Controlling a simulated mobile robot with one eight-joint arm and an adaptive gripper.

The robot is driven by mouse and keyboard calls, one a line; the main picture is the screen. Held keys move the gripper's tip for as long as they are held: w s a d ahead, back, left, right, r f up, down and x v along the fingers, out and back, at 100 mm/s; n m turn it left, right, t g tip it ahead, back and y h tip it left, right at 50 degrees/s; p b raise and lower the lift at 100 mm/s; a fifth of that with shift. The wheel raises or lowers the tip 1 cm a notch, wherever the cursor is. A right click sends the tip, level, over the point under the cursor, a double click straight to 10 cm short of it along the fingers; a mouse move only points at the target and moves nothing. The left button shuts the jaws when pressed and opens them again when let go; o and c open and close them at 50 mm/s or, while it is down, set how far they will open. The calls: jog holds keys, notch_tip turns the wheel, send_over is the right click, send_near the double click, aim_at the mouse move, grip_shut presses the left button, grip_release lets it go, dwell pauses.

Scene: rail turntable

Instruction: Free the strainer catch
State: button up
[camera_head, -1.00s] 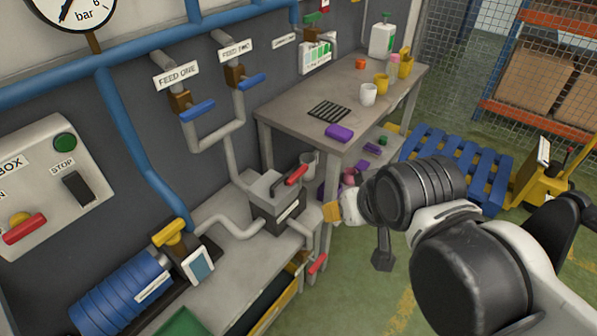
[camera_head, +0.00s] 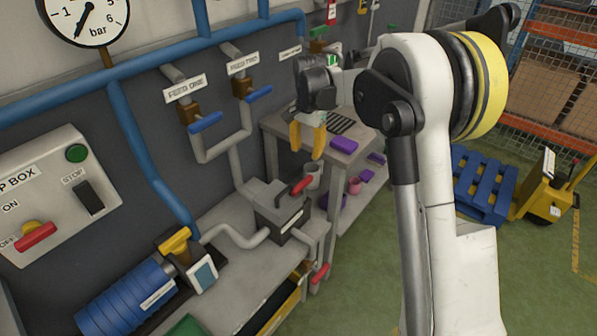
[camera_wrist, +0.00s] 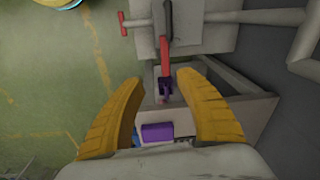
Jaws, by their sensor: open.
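A grey box-shaped housing (camera_head: 280,205), apparently the strainer, sits in the pipe run on the low bench. In the wrist view the red lever (camera_wrist: 161,55) hangs above and between my fingertips, on the pale housing (camera_wrist: 215,35). My gripper (camera_head: 308,145) is open and empty, with yellow fingers pointing down, above and slightly right of the housing. In the wrist view my gripper (camera_wrist: 158,80) has its fingers wide apart. Neither finger visibly touches the lever. Whether the lever is latched cannot be told.
A red tap handle (camera_head: 319,273) projects low at the housing's front right. Feed valves with blue handles (camera_head: 205,122) are on the wall. A grey worktable (camera_head: 283,128) with a purple block (camera_head: 343,145) stands behind.

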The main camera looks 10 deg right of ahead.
jog(key=m, duration=0.1)
send_near(303, 182)
jog(key=shift+g, duration=0.4)
jog(key=f+b, duration=0.1)
jog(key=f, duration=0.2)
jog(key=f+b, duration=0.1)
jog(key=f, duration=0.3)
jog(key=f+b, duration=0.1)
jog(key=f, duration=0.2)
jog(key=shift+w+d+f+b, duration=0.15)
jog(key=shift+w+b, duration=0.2)
jog(key=shift+c, duration=0.2)
grip_shut()
